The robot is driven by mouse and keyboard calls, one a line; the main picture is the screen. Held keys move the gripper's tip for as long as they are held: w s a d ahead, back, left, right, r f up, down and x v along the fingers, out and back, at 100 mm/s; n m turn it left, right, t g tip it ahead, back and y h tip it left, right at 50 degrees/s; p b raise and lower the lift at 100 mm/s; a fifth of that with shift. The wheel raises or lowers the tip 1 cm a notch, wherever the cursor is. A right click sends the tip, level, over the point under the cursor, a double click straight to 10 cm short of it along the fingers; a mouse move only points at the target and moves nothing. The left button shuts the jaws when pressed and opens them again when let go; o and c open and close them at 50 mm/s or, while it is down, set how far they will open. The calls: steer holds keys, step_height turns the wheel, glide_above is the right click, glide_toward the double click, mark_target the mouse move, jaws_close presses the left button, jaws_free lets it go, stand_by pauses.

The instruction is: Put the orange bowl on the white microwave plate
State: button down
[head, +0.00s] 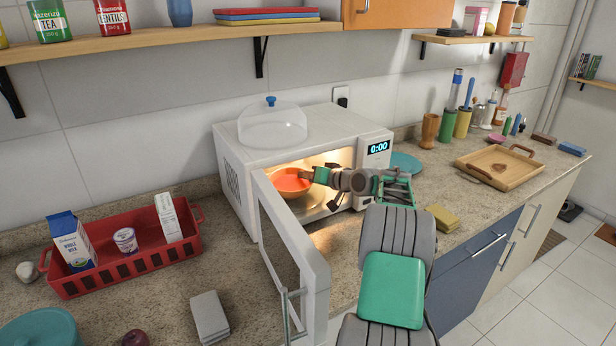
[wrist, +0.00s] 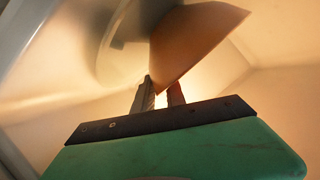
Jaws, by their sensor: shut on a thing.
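The orange bowl (head: 288,183) is inside the lit white microwave (head: 325,125), seen through its open front. My gripper (head: 308,175) reaches into the microwave from the right and is shut on the bowl's rim. In the wrist view the bowl (wrist: 195,40) is tilted in the picture, with its edge between the two fingers of my gripper (wrist: 160,90). A pale rounded surface, which may be the microwave plate (wrist: 118,50), shows beside the bowl in the wrist view. I cannot tell whether the bowl touches it.
The microwave door (head: 295,255) stands open toward the front, left of my arm. A clear dome (head: 272,127) sits on top of the microwave. A red basket (head: 125,265) with cartons is at left. A yellow sponge (head: 442,218) and a wooden tray (head: 497,168) are at right.

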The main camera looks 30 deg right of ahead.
steer(key=c, duration=1.3)
jaws_free()
steer(key=shift+c, duration=0.2)
steer(key=shift+r, duration=0.1)
steer(key=b+v, duration=0.1)
steer(key=v, duration=1.1)
